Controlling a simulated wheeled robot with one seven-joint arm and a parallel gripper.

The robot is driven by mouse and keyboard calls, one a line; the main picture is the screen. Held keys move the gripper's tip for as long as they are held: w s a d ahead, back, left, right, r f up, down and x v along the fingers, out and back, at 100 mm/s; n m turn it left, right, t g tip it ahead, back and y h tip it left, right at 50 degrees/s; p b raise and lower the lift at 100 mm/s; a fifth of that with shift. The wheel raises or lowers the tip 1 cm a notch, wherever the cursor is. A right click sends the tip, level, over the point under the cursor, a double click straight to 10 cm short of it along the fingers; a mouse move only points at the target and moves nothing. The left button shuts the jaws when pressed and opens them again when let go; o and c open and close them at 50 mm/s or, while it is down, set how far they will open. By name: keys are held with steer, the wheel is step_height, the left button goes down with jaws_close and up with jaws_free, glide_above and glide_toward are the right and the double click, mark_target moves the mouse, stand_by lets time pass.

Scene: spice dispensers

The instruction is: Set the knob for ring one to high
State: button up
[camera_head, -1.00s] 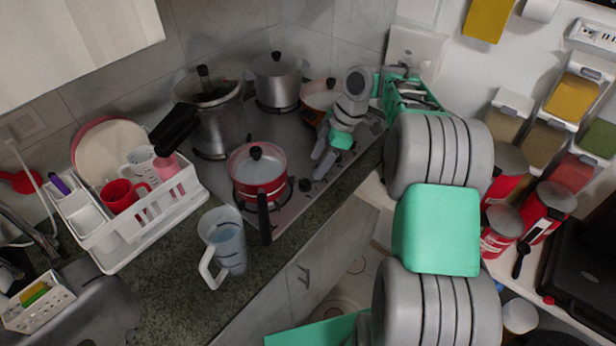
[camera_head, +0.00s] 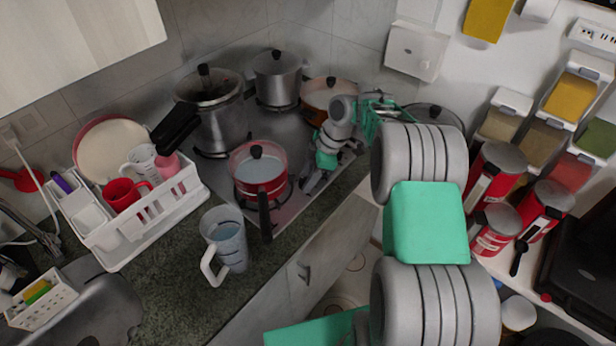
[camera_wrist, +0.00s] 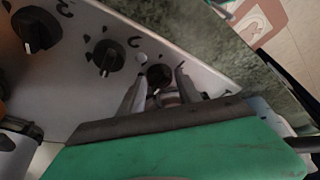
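The stove (camera_head: 290,205) has a row of black control knobs along its front edge. The wrist view shows a large knob (camera_wrist: 37,30), a middle knob (camera_wrist: 108,58) and a third knob (camera_wrist: 160,75), with dark markings beside the first two. My gripper (camera_wrist: 160,82) is open, its two fingers apart on either side of the third knob. I cannot tell whether they touch it. I cannot read which knob belongs to ring one.
A red pot (camera_head: 258,172) stands on the stove, its handle reaching over the front edge. A pressure cooker (camera_head: 222,122), a steel pot (camera_head: 277,78) and an orange pan (camera_head: 318,94) stand behind. A glass jug (camera_head: 226,243) and a white dish rack (camera_head: 150,222) occupy the counter.

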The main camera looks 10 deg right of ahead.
jaws_close()
steer(key=shift+m+b, duration=0.4)
steer(key=shift+b, duration=0.05)
steer(key=shift+f+m+t+b, duration=0.1)
steer(key=shift+m+t+b, duration=0.2)
steer(key=shift+m+b, duration=0.25)
steer(key=m+t+b, duration=0.1)
steer(key=m+b, duration=0.1)
steer(key=m, duration=0.1)
steer(key=shift+s+a+h+b, duration=0.1)
steer(key=shift+s+h+b, duration=0.1)
steer(key=shift+h+b, duration=0.2)
steer(key=shift+s+a+m+t+h+b, duration=0.1)
steer(key=shift+m+t+h+b, duration=0.45)
steer(key=shift+m, duration=0.7)
steer(key=shift+m+t+h+b, duration=0.15)
steer(key=shift+m+t+b, duration=0.1)
steer(key=shift+m+b, duration=0.75)
steer(key=shift+m, duration=0.3)
steer(key=shift+o, duration=2.1)
jaws_free()
